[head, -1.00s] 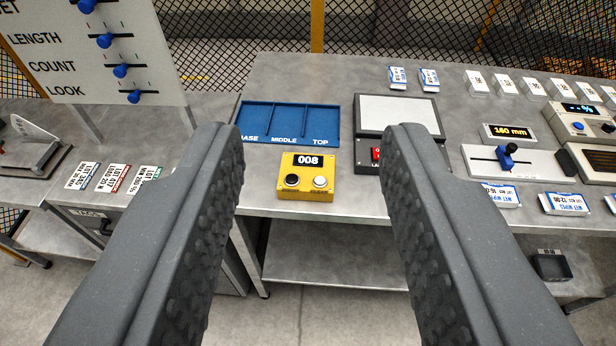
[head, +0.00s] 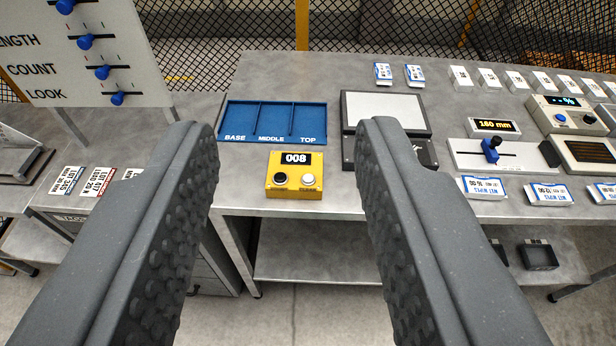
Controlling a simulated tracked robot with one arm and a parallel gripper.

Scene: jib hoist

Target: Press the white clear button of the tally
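The tally (head: 293,191) is a small yellow box on the front edge of the grey metal table. Its display (head: 296,158) reads 008. A black button (head: 280,180) is on its left and the white clear button (head: 308,180) on its right. My gripper (head: 288,130) is open and empty. Its two dark, studded fingers stand wide apart, and the tally shows between them, farther off. Nothing covers the white button, and no finger touches it.
Behind the tally lies a blue tray (head: 222,125) marked BASE, MIDDLE, TOP. Right of it is a flat-plated device (head: 385,112), partly hidden by my right finger. A slider unit (head: 505,155) and labelled packs (head: 483,188) are further right. A slider board (head: 95,60) stands at left.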

